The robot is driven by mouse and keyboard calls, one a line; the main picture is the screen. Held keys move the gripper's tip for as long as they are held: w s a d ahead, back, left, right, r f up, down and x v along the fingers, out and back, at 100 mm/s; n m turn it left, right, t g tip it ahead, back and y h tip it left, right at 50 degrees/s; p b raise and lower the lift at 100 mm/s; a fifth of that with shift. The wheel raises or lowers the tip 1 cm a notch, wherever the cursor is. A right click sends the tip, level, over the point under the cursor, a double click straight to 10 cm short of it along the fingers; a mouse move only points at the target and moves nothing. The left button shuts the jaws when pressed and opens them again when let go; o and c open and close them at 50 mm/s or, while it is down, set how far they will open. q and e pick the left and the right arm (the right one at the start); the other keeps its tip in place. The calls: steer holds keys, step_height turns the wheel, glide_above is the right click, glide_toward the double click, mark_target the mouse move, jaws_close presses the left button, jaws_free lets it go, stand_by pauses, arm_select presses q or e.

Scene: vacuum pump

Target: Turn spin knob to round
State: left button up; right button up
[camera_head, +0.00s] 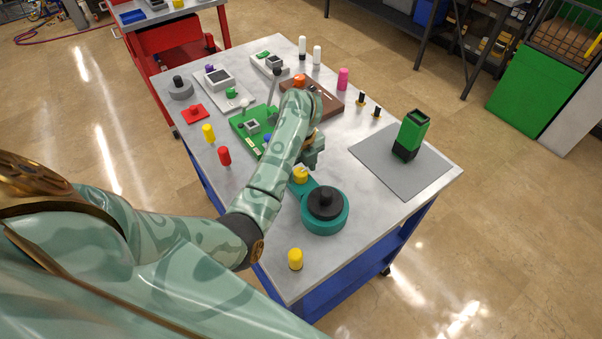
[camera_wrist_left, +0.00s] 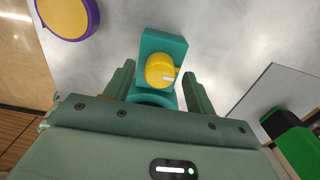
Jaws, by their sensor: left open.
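The yellow spin knob (camera_head: 300,174) sits on the narrow end of a teal device (camera_head: 337,224) with a black round top at its wide end. My left gripper (camera_head: 311,156) is just above the knob. In the left wrist view its open fingers (camera_wrist_left: 159,78) stand on either side of the knob, with gaps visible on both sides. My right gripper is not in view.
The grey table (camera_head: 265,272) holds several colored knobs and buttons. A yellow cylinder (camera_head: 295,259) stands near the front edge. A green and black block (camera_head: 410,135) stands on a grey mat (camera_head: 375,162) at right. A green board (camera_head: 247,139) lies left of my left arm.

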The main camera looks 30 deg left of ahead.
arm_select(q)
steer(key=shift+f, duration=0.3)
steer(key=c, duration=1)
steer(key=shift+o, duration=0.2)
